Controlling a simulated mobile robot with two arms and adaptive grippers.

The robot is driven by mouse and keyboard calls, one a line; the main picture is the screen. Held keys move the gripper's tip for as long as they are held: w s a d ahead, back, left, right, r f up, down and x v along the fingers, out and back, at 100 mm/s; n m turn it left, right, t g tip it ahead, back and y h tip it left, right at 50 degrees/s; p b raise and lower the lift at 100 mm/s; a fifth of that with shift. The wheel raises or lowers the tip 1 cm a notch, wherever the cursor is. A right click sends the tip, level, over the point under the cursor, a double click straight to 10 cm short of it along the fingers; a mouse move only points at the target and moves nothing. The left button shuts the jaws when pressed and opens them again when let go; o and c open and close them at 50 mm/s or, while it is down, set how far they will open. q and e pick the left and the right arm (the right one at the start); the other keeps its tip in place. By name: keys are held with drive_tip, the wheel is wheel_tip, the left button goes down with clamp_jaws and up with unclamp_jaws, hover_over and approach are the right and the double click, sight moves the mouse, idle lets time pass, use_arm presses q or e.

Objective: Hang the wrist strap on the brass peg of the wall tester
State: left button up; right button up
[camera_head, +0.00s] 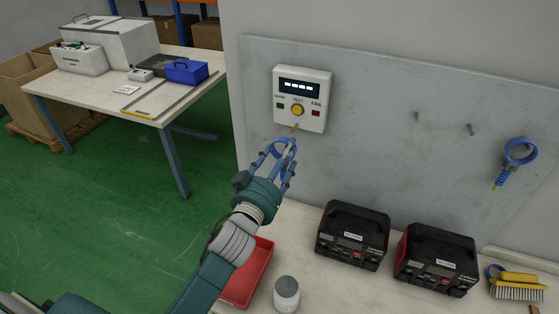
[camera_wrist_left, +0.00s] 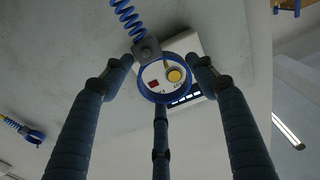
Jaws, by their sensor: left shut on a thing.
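The white wall tester (camera_head: 302,99) is on the grey wall panel, with a lit display, a yellow button and a red one. Its brass peg (camera_head: 295,128) shows small at the lower edge. My left gripper (camera_head: 284,150) is just below the tester, its fingers pointing up at it. It is shut on the blue wrist strap (camera_head: 279,146), partly hidden by the fingers. In the left wrist view, the strap's ring (camera_wrist_left: 141,88) frames the tester's (camera_wrist_left: 195,48) yellow and red buttons, and its coiled cord runs up-left. I cannot tell whether the ring is around the peg.
Another blue strap (camera_head: 520,152) hangs at the right, beyond two bare pegs (camera_head: 417,116) (camera_head: 470,129).

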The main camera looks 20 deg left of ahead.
use_arm(q)
drive_tip(key=shift+w+f, duration=0.1)
drive_tip(key=shift+w, duration=0.8)
drive_tip(key=shift+w+b, duration=0.35)
drive_tip(key=shift+w, duration=0.1)
drive_tip(key=w+f+b, duration=0.1)
drive_tip(key=w+b, duration=0.1)
drive_tip(key=w, duration=0.4)
drive_tip(key=shift+f, duration=0.15)
use_arm(e)
drive_tip(key=shift+w+a+f, duration=0.1)
drive_tip(key=shift+w+f, duration=0.15)
drive_tip(key=shift+f, duration=0.5)
drive_tip(key=shift+w+a+f, duration=0.1)
drive_tip(key=shift+w+f, duration=0.15)
drive_tip(key=shift+f, duration=0.5)
use_arm(q)
drive_tip(key=shift+d, duration=0.1)
drive_tip(key=o, duration=1.1)
use_arm(e)
drive_tip(key=shift+a, duration=0.2)
